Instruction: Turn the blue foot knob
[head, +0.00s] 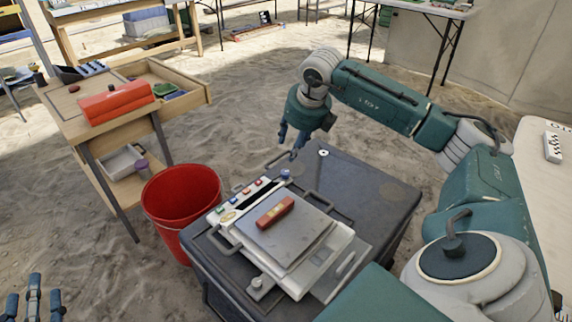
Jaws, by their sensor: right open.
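A white scale (318,268) with a grey metal plate sits on a dark case. The blue foot knob (285,174) is at its far corner, beside a front panel with several coloured buttons. A red spirit level (275,212) with a yellowish vial lies on the plate. My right gripper (289,141) is open and empty, pointing down above and beyond the blue knob, apart from it. My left gripper (33,300) is at the bottom left corner, its fingers spread and empty, far from the scale; its lower part is cut off by the frame.
The dark case (375,190) has bare top to the right of the scale. A handle rises at each side of the scale. A red bucket (181,200) stands left of the case. A wooden desk (85,125) with a red box (117,102) is further left. Sandy floor lies behind.

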